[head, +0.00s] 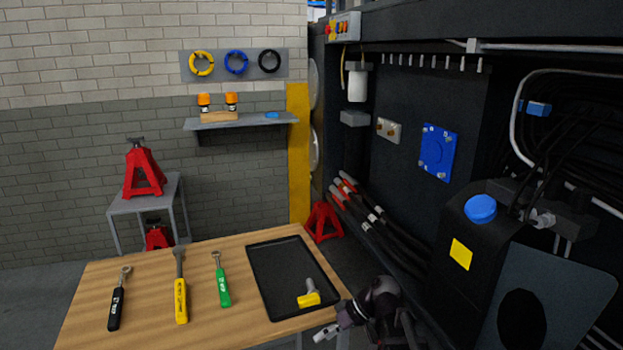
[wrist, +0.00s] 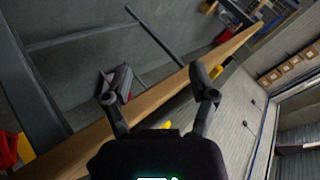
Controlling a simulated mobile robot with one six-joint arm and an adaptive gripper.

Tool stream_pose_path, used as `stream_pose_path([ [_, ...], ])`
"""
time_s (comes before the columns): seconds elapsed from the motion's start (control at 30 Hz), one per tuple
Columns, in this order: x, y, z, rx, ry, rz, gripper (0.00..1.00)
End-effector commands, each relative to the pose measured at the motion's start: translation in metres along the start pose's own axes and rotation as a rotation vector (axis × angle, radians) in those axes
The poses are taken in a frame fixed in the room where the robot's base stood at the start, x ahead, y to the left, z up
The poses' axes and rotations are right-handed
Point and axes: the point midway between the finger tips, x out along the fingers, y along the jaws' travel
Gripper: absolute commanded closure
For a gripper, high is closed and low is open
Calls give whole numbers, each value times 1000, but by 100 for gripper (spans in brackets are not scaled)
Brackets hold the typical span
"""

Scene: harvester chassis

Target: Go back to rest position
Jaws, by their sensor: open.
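My gripper (wrist: 161,86) shows in the wrist view with its two fingers spread apart and nothing between them. In the head view my gripper (head: 326,333) is at the bottom, just off the table's right front corner. The wooden table (head: 145,295) shows in the head view, and its edge crosses the tilted wrist view. A black tray (head: 275,262) lies on the right part of the table, with a yellow and grey fitting (head: 309,294) in it. My gripper is apart from the fitting.
Black (head: 116,303), yellow (head: 181,298) and green (head: 223,288) handled tools lie left of the tray. The dark chassis (head: 400,180) stands on the right, with a yellow-marked housing (head: 461,254) near my arm. Red jack stands (head: 142,172) stand behind the table.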

Motion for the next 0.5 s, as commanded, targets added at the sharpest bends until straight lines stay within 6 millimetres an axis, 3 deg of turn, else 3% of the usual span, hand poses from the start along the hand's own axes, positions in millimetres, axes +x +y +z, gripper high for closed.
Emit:
stream_pose_path([
  [0.23, 15, 44, 55, 256, -127, 262, 26],
  [0.5, 9, 81, 101, 485, -191, 547, 26],
])
